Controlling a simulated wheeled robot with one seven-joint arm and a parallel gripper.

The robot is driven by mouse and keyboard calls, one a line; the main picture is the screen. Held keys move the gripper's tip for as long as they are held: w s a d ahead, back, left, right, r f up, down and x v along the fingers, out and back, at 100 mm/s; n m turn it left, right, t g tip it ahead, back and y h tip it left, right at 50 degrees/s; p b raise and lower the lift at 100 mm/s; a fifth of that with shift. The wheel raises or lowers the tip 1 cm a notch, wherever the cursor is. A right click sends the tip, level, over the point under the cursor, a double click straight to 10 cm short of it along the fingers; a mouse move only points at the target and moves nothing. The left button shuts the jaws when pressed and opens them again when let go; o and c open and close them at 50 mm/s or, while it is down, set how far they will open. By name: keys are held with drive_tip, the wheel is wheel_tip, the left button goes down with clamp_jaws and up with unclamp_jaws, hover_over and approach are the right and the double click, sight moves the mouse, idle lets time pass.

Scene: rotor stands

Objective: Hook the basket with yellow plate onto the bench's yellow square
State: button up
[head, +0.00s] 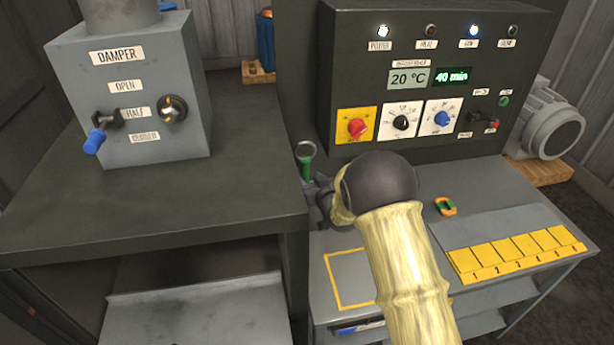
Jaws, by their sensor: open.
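The yellow square (331,282) is an outline on the grey bench top (382,330), left of the numbered strip. My arm covers its right part. No basket with a yellow plate can be made out in this view. My gripper (313,190) is dark, small and partly hidden by my own wrist. It is open, near the back left of the bench, beyond the square. A green-handled piece with a metal ring (305,152) stands just behind the gripper; I cannot tell whether they touch.
A control panel (430,90) with knobs and lamps rises behind the bench. A yellow numbered strip (515,255) and a small orange-green ring (445,207) lie on the right. A dark table (150,215) with a damper box (135,100) stands left. A motor (550,120) sits far right.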

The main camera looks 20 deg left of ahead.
sight(307, 174)
drive_tip(key=shift+b+x, duration=0.65)
drive_tip(key=shift+x, duration=1.3)
clamp_jaws()
drive_tip(key=shift+r, duration=0.15)
wheel_tip(307, 174, up, 21)
drive_tip(key=p, duration=0.9)
drive_tip(key=shift+w+d, duration=0.1)
drive_tip(key=shift+w, duration=0.05)
idle(0.6)
